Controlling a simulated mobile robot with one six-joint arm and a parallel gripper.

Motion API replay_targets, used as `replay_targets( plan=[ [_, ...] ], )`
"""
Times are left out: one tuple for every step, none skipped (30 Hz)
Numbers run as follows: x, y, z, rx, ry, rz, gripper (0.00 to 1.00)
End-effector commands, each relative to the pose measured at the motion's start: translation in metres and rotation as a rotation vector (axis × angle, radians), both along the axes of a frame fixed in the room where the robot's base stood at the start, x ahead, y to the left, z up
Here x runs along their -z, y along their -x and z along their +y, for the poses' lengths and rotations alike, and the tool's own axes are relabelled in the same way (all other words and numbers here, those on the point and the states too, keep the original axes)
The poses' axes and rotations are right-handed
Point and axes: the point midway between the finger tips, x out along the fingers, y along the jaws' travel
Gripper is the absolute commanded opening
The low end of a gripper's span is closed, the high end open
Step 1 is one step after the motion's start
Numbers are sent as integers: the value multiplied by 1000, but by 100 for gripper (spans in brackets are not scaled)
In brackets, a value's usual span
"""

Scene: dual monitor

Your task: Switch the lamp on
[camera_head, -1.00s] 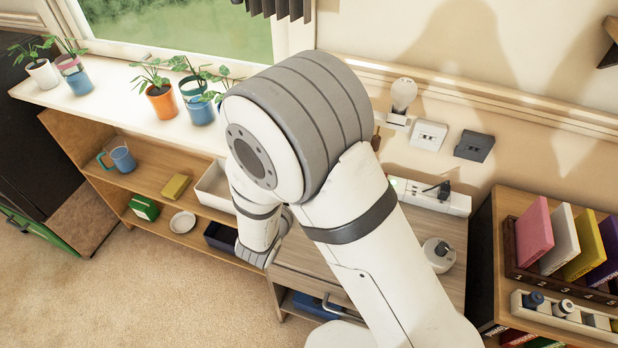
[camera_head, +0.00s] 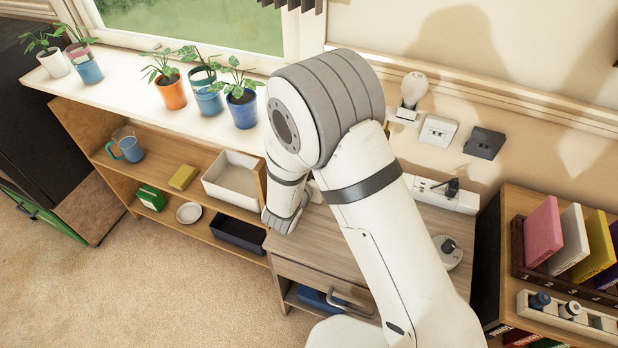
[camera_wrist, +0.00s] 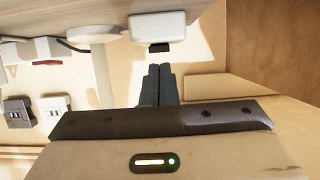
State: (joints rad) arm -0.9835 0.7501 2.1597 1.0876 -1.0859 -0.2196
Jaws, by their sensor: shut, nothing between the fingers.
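In the wrist view, which looks upside down, my gripper (camera_wrist: 159,70) is shut and empty. Its tips point at a white box (camera_wrist: 157,24) on the desk, with a small dark piece (camera_wrist: 160,48) on its near side. A gap shows between tips and dark piece. Beside the box, a white round base (camera_wrist: 97,31) carries a pale stem (camera_wrist: 103,76), perhaps the lamp's; its upper end is out of view. In the head view my arm hides the fingertips, and I cannot make out this base and stem. A white bulb (camera_head: 413,88) is mounted on the wall.
Right of my arm are a power strip (camera_head: 455,195) with a black plug and a round knob unit (camera_head: 447,252). A white socket (camera_head: 438,131) and dark socket (camera_head: 484,143) are on the wall. A bookcase (camera_head: 510,200) stands right; potted plants (camera_head: 243,108) line the sill.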

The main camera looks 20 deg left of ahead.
Motion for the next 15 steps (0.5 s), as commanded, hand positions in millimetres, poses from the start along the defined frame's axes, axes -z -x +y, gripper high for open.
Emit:
replay_targets(
  plan=[
    [3,-5,-1,2,1,1,0],
    [3,-8,-1,2,1,0,0],
    [4,-10,-1,1,0,0,0],
    [4,-12,0,0,0,-1,0],
    [5,-13,0,0,0,-1,0],
    [5,-14,0,0,0,-1,0],
    [5,-14,0,0,0,-1,0],
    [5,-14,0,0,1,-1,0],
    [5,-14,0,0,1,-1,0],
    [5,-14,0,0,1,-1,0],
    [5,-14,0,-1,1,0,0],
    [5,-14,0,0,1,0,0],
    [5,-14,0,0,1,0,0],
    [5,-14,0,0,1,0,0],
    [5,-14,0,0,0,0,0]
  ],
)
